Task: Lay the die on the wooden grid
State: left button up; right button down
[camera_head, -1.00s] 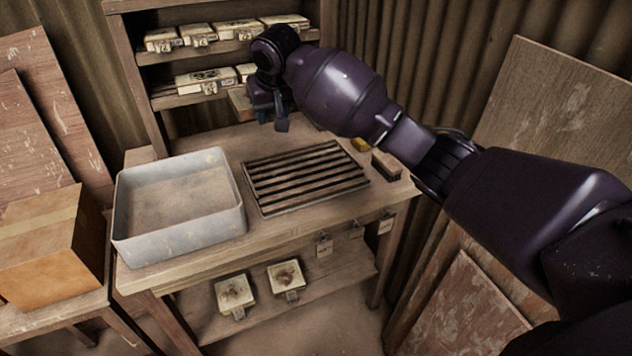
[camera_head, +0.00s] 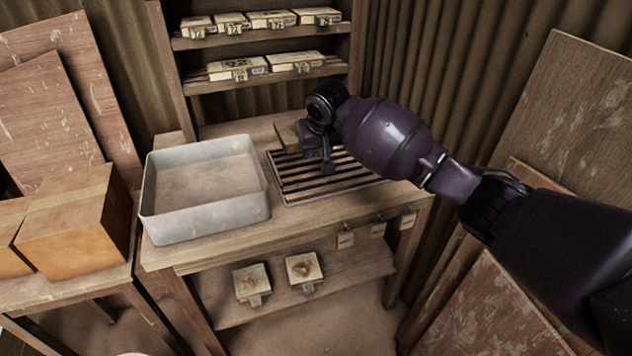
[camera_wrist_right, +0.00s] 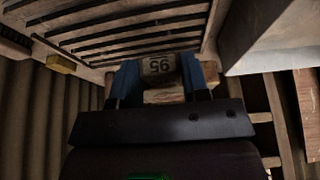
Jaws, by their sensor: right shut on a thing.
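The wooden grid (camera_head: 340,182), a slatted rack, lies on the workbench right of the grey tray. It also shows at the top of the right wrist view (camera_wrist_right: 120,32). My right gripper (camera_head: 318,160) is over the back left part of the grid. The die's wooden body (camera_head: 287,134) shows just left of the gripper in the head view. The gripper hides part of the die and grid; contact between them cannot be told. My left gripper is not in view.
The grey tray (camera_head: 152,205) stands close left of the grid. Shelves (camera_head: 205,88) with several tagged dies stand behind the bench. Two more dies (camera_head: 303,268) lie on the lower shelf. A yellow block (camera_wrist_right: 61,64) lies beside the grid. Cardboard boxes (camera_head: 75,235) stand at left.

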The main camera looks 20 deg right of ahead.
aim_at(315, 187)
notch_tip(315, 187, down, 4)
jog(key=shift+w+f+b, duration=0.1)
jog(key=shift+b, duration=0.25)
notch_tip(315, 187, down, 6)
jog(key=shift+r+b, duration=0.2)
jog(key=shift+b, duration=0.5)
jog(key=shift+f, duration=0.1)
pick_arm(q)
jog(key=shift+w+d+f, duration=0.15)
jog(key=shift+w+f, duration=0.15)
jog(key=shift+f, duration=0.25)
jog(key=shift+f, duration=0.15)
pick_arm(e)
jog(key=c, duration=0.6)
grip_release()
jog(key=shift+f, duration=0.1)
